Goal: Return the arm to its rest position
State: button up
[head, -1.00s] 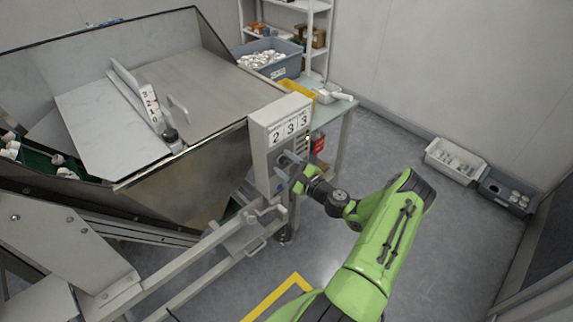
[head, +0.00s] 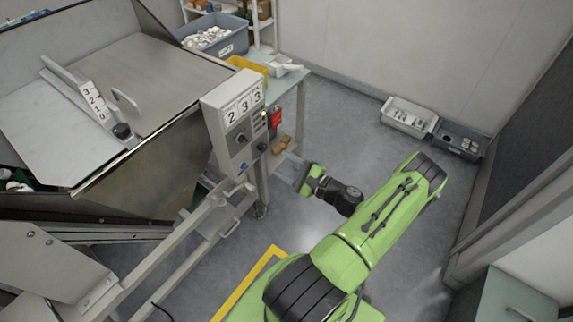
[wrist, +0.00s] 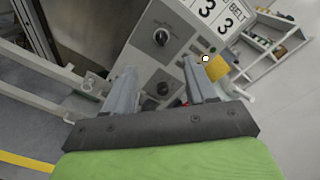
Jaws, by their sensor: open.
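My gripper (head: 291,170) is at the end of my green arm, in the middle of the head view. It is open and empty, a short way to the right of the grey control box (head: 236,118), apart from it. The box carries number cards reading 2 3 3 and dark knobs. In the wrist view my gripper (wrist: 161,88) shows two grey fingers spread apart. The control box (wrist: 150,30) lies beyond them, with a knob visible between the fingers.
A metal hopper (head: 150,170) with a lid stands at the left. A grey rail frame (head: 180,262) runs below the box. A table with a yellow tray (head: 247,66) stands behind. Bins (head: 408,117) lie by the right wall. The floor between is clear.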

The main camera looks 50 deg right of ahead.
jog(key=shift+w, duration=0.1)
dwell(0.3)
jog(key=w+a+r+n+g+y+p, duration=0.1)
jog(key=w+a+r+n+g+y, duration=0.2)
jog(key=a+r+n+g, duration=0.45)
jog(key=w+a+r+n+g+y+p, duration=0.25)
jog(key=a+r+n+g, duration=0.2)
jog(key=a+n, duration=0.6)
jog(key=s+a+r+n+h+p, duration=0.1)
jog(key=s+a+r+n+h, duration=0.2)
jog(key=s+r, duration=0.5)
jog(key=s+a+r+n+h, duration=0.3)
jog(key=s+a+r+n, duration=0.2)
jog(key=s+a+r, duration=0.3)
jog(key=shift+a+r+n+p, duration=0.3)
jog(key=shift+r+p, duration=0.1)
jog(key=shift+r, duration=0.5)
